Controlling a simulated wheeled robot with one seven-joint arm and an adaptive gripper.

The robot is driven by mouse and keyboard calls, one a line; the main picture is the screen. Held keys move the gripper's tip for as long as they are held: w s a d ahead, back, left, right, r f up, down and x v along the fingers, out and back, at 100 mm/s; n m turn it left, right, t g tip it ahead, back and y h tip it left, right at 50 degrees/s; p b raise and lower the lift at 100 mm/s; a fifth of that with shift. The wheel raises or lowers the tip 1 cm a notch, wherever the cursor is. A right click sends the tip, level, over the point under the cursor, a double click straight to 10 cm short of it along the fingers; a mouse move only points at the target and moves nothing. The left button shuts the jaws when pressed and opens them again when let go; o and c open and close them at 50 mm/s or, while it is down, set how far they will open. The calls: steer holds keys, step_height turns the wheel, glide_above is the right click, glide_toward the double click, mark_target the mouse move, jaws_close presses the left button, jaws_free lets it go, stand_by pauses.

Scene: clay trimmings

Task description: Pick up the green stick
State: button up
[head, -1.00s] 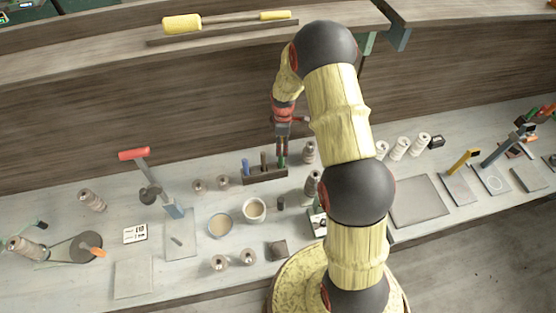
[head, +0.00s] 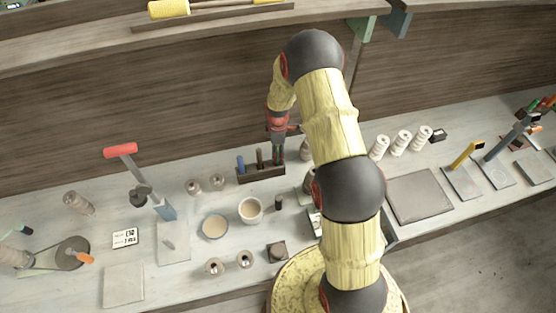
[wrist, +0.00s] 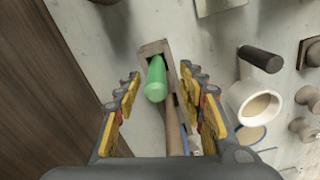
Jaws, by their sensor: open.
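The green stick (wrist: 156,80) stands in a narrow rack (wrist: 153,48), its rounded top facing the wrist camera. My gripper (wrist: 162,84) is open, with one finger on each side of the stick in the picture. No contact with the stick shows. A brown stick (wrist: 174,128) stands beside it, also between the fingers in this view. In the head view, my gripper (head: 278,152) is over the right end of the rack (head: 262,176) and hides the green stick there.
A blue-handled stick (head: 240,164) and the brown one (head: 260,158) share the rack. A cup (head: 250,210), a shallow bowl (head: 215,227) and several spools stand around in front. A dark cylinder (wrist: 262,58) is near the cup. The wooden back wall (head: 150,120) rises behind.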

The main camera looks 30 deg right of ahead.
steer(key=shift+w+d+f+p, duration=0.1)
steer(key=shift+f+p, duration=0.2)
steer(key=shift+f, duration=0.95)
steer(key=shift+w+d+f+p, duration=0.1)
steer(key=shift+f+p, duration=0.15)
steer(key=shift+f, duration=0.95)
steer(key=shift+c, duration=1.3)
steer(key=c, duration=0.8)
